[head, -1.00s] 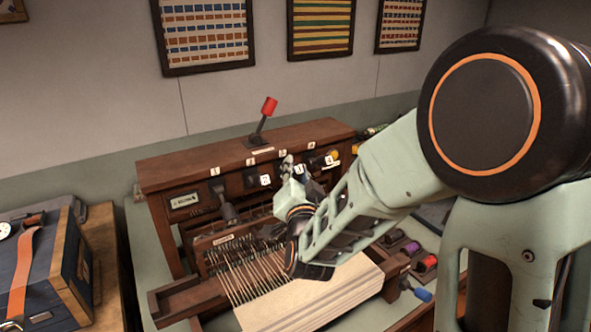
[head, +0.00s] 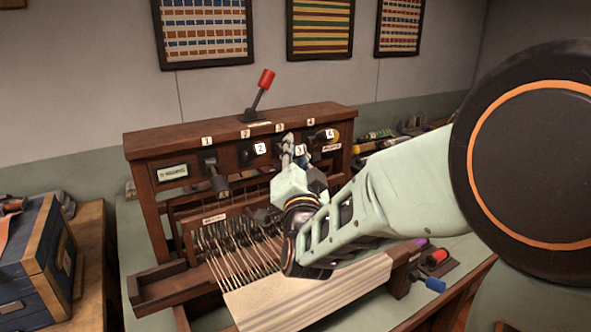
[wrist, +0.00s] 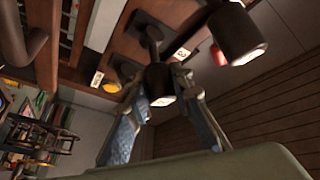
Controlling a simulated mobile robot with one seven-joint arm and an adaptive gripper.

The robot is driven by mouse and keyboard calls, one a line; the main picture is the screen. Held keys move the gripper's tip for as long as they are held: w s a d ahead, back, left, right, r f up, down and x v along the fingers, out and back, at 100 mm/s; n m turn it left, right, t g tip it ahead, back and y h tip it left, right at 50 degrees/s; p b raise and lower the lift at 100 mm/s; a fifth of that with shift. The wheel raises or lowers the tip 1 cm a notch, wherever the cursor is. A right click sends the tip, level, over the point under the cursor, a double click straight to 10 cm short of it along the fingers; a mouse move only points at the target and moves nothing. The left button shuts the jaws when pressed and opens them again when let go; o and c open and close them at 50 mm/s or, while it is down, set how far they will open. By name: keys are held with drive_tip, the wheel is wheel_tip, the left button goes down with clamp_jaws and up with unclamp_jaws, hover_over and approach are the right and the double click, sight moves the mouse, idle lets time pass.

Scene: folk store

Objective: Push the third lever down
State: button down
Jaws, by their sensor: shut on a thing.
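A dark wooden loom frame (head: 140,148) carries a row of black levers under number tags 1 to 4. The first lever (head: 216,181) hangs downward. The second lever's knob (head: 260,148) and the fourth lever's knob (head: 329,134) face outward. My gripper (head: 287,146) is at the third lever, whose end (head: 300,151) shows a 3 and is partly hidden by my gripper. In the wrist view my gripper (wrist: 160,84) has its two fingers on either side of a black knob (wrist: 157,76), shut on it. Another black knob (wrist: 235,36) is close beside it.
A red-handled lever (head: 264,82) stands up on the frame's top. Pale threads and cloth (head: 260,298) stretch in front, below my arm. Coloured spools (head: 437,258) lie to the right. A blue chest (head: 35,262) stands to the left.

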wheel_tip(320, 180, down, 3)
drive_tip(key=m+t+b, duration=0.1)
drive_tip(key=b, duration=0.7)
drive_tip(key=m+t+h+b, duration=0.1)
drive_tip(key=t+b, duration=0.1)
drive_tip(key=b, duration=0.6)
drive_tip(key=shift+s+d+r+m+t, duration=0.1)
drive_tip(key=shift+s+r+m+t, duration=0.05)
drive_tip(key=shift+m+t, duration=0.2)
drive_tip(key=b, duration=0.3)
drive_tip(key=shift+m+h, duration=0.35)
drive_tip(key=shift+h, duration=0.05)
drive_tip(key=shift+r+t+b, duration=0.15)
drive_tip(key=shift+t+b, duration=0.2)
drive_tip(key=shift+b, duration=0.15)
drive_tip(key=c, duration=1.7)
unclamp_jaws()
drive_tip(key=shift+v, duration=3.75)
